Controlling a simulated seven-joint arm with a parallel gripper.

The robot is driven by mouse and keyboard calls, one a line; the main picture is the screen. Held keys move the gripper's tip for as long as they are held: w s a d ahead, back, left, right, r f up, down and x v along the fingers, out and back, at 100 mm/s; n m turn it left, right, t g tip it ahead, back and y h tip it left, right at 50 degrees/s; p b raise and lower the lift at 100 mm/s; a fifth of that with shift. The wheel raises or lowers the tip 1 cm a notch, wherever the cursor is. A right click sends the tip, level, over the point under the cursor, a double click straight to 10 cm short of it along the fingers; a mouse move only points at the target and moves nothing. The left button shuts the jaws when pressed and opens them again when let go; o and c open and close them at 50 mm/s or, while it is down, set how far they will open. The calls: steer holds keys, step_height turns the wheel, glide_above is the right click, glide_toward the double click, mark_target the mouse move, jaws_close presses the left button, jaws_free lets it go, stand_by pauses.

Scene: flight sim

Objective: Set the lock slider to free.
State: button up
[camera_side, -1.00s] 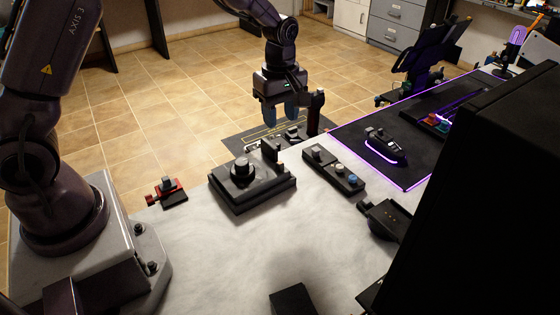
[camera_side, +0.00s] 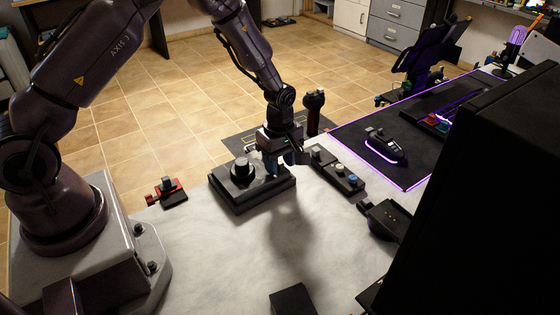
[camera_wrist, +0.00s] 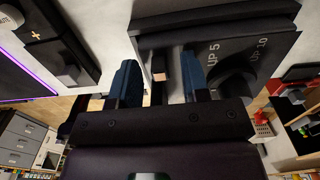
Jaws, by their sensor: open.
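My gripper (camera_side: 285,160) is low over the right side of a black box with a round knob, with its blue fingers apart. In the wrist view the gripper (camera_wrist: 161,66) is open, one finger on each side of a small dark upright piece with a pale tip (camera_wrist: 159,72). I cannot tell whether the fingers touch it. The black box (camera_side: 240,195) carries "UP 5" and "UP 10" marks beside its round knob (camera_side: 240,166); the knob also shows in the wrist view (camera_wrist: 235,85). No lock or free label is readable, so I cannot confirm which piece is the lock slider.
A strip of small knobs (camera_side: 338,172) stands close right of my gripper. A dark upright stick (camera_side: 314,108) rises behind it. A small red and black unit (camera_side: 168,191) sits to the left. The pale tabletop (camera_side: 235,250) in front is mostly clear.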

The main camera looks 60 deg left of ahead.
steer(key=shift+f, duration=0.1)
jaws_close()
steer(key=shift+s, duration=0.9)
jaws_free()
step_height(320, 180, up, 13)
stand_by(0.4)
